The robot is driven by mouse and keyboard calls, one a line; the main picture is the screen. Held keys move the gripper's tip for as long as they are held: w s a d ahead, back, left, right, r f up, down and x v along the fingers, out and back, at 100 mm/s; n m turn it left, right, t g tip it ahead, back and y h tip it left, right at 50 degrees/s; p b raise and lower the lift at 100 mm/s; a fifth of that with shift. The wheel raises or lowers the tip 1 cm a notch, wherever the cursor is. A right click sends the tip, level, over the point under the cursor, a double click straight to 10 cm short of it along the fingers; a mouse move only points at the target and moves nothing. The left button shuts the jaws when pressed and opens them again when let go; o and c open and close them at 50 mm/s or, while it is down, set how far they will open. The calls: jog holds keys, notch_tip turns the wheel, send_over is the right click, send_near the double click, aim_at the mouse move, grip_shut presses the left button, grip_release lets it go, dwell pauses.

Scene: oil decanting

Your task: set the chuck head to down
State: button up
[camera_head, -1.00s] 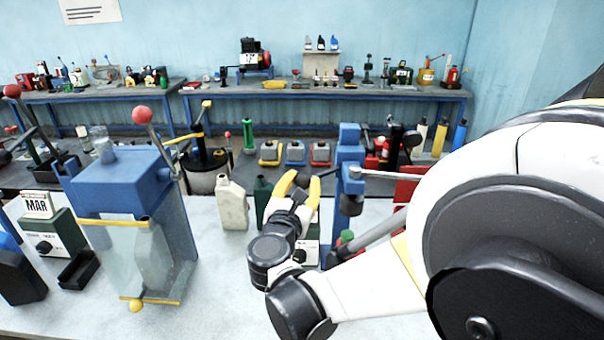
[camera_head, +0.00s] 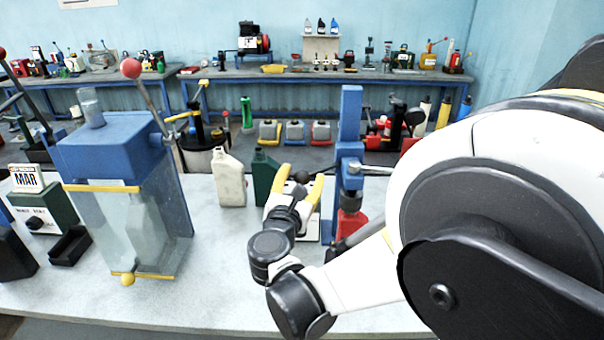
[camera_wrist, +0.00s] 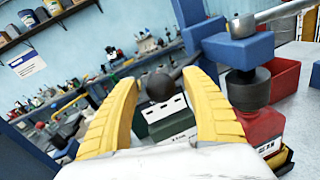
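The chuck head is a dark chuck (camera_head: 352,197) under a blue carriage on a tall blue column (camera_head: 351,112). In the wrist view the dark chuck (camera_wrist: 248,88) sits right over the top of a red bottle (camera_wrist: 258,132); the bottle also shows in the head view (camera_head: 350,225). A good length of column stands bare above the carriage. My gripper (camera_head: 301,185) is just left of the column. In the wrist view its yellow fingers (camera_wrist: 160,84) stand apart around a black ball knob (camera_wrist: 158,86), with gaps at its sides. The knob's link to the carriage is partly hidden.
A white jug (camera_head: 231,182) and a dark green jug (camera_head: 264,172) stand left of my gripper. A blue machine with a clear front (camera_head: 110,150) stands further left. A red bin (camera_wrist: 285,78) lies behind the press. The bench front is clear.

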jog(key=v, duration=1.2)
jog(key=s+d+f+m+g+h+b, duration=0.1)
jog(key=d+f+m+g, duration=0.25)
jog(key=d+m, duration=0.4)
jog(key=s+d+f+m+g, duration=0.2)
jog(key=d+m+g, duration=0.3)
jog(key=d, duration=0.4)
jog(key=s+d+f+m+g+y, duration=0.1)
jog(key=s+d+m+y, duration=0.1)
jog(key=s+m, duration=0.4)
jog(key=s+d+f+m+g+y+b, duration=0.1)
jog(key=s+m, duration=0.5)
jog(key=m, duration=0.6)
jog(key=shift+s+d+f+m+y, duration=0.3)
jog(key=shift+d+y, duration=0.4)
jog(key=shift+y, duration=0.3)
